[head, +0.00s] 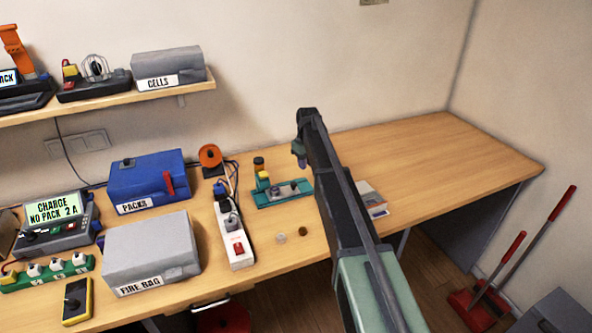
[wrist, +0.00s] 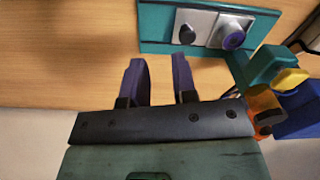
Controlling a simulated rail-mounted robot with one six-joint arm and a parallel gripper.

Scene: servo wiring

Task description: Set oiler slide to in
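A teal fixture (head: 268,202) stands on the bench beside the white power strip and shows at the top of the wrist view (wrist: 157,28). It bears a pale plate with a small dark knob (wrist: 187,34) and a larger round purple-grey knob (wrist: 233,40). I cannot tell which part is the oiler slide or how it is set. My gripper (wrist: 158,60) is open, its two purple fingers apart with only bench between them. The fingers are apart from the fixture in the wrist view. In the head view my gripper (head: 299,155) is above the bench, right of the fixture.
A teal post with a yellow part (wrist: 290,80) and an orange part stands close right of my gripper in the wrist view. The power strip (head: 236,245), blue packs box (head: 150,178) and grey fire bag box (head: 150,245) stand left. The bench's far right is clear.

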